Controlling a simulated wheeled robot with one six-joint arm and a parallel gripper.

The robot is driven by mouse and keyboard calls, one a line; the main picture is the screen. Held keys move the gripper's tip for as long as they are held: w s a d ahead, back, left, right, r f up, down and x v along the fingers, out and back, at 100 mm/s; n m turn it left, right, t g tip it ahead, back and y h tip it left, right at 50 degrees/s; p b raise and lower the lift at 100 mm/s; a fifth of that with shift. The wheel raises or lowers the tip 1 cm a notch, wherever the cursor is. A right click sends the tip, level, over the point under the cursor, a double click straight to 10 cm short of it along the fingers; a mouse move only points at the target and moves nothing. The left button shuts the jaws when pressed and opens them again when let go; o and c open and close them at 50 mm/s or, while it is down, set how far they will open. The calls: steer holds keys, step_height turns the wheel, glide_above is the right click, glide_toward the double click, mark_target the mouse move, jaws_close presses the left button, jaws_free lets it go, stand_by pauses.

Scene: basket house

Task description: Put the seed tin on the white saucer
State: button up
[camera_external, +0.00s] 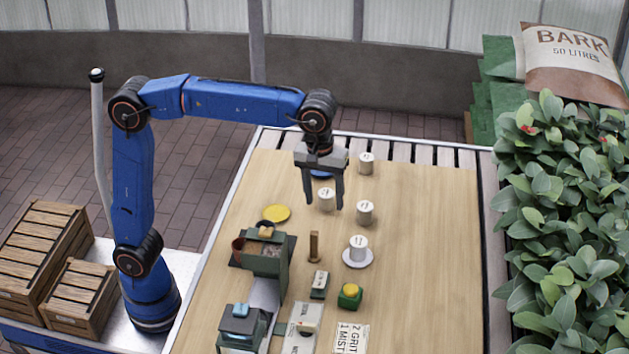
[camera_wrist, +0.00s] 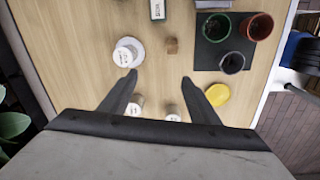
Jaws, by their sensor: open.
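Several similar white tins with small dark labels stand on the wooden table; I cannot read which is the seed tin. One tin (camera_external: 358,243) stands on the white saucer (camera_external: 346,259); this tin (camera_wrist: 122,57) and saucer (camera_wrist: 138,46) also show in the wrist view. A second tin (camera_external: 365,212) stands behind it, a third (camera_external: 326,194) to its left, and another (camera_external: 366,163) at the back. My gripper (camera_external: 324,205) is open and empty, pointing down, its fingers overlapping the third tin's area in the outside view. Two tins (camera_wrist: 135,108) (camera_wrist: 173,117) are partly hidden by my gripper (camera_wrist: 159,76).
A yellow saucer (camera_external: 276,213) lies left of the tins, and a blue saucer (camera_external: 320,174) is partly hidden behind my gripper. The table's right side is clear.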

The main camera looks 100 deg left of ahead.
steer(key=s+a+f+m+t, duration=0.1)
steer(key=s+f+m, duration=0.25)
steer(key=s, duration=0.85)
steer(key=s+a+f+m+t, duration=0.15)
steer(key=s+m, duration=0.35)
steer(key=s, duration=0.6)
steer(key=s+f+m+t, duration=0.1)
steer(key=s+f+m, duration=0.6)
steer(key=s+f, duration=0.6)
steer(key=s, duration=0.3)
steer(key=shift+a+f, duration=0.35)
steer(key=shift+a, duration=0.05)
